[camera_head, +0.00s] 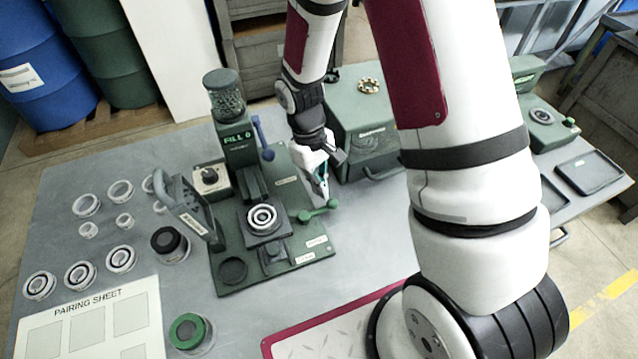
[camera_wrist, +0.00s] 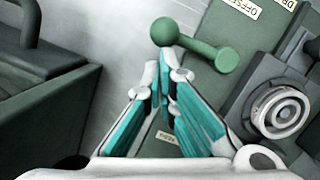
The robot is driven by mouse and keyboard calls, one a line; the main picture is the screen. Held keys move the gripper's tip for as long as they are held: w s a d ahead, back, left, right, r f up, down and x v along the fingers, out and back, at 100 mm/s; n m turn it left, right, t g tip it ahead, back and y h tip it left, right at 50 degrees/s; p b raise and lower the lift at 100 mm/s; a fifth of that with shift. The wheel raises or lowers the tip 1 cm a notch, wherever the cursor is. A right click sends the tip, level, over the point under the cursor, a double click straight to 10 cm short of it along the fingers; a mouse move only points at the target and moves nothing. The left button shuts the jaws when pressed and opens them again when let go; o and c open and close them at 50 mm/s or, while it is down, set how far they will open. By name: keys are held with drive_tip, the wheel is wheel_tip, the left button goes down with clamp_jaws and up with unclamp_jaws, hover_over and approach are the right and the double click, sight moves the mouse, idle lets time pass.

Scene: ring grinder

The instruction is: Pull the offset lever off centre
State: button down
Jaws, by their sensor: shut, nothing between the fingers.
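My gripper (camera_head: 324,200) points down beside the ball end; in the wrist view my gripper (camera_wrist: 166,60) is shut and empty. I cannot tell whether the tips touch the ball.
A ring (camera_head: 263,218) sits on the machine's central stage. A blue-handled lever (camera_head: 262,138) stands behind, by the hopper (camera_head: 224,95). A green box with a handle (camera_head: 365,130) stands close right of my gripper. Bare grey table lies right of the base.

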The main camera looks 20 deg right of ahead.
sight(332, 200)
drive_tip(key=shift+s+d+m, duration=0.15)
drive_tip(key=shift+s+m, duration=0.1)
drive_tip(key=shift+m, duration=0.15)
drive_tip(key=shift+s+d+m+y+p, duration=0.25)
drive_tip(key=shift+s+m, duration=0.2)
drive_tip(key=shift+m, duration=0.3)
drive_tip(key=shift+s+d+m+y+p, duration=0.15)
drive_tip(key=shift+s+m+p, duration=0.25)
drive_tip(key=shift+m, duration=0.35)
drive_tip(key=shift+s+m+p, duration=0.35)
drive_tip(key=shift+s+m, duration=0.3)
drive_tip(key=shift+m, duration=0.45)
drive_tip(key=shift+d+y, duration=0.1)
drive_tip(key=shift+y, duration=0.2)
drive_tip(key=shift+r, duration=0.15)
drive_tip(key=v, duration=1.1)
drive_tip(key=shift+w+r, duration=0.2)
drive_tip(key=shift+r, duration=0.1)
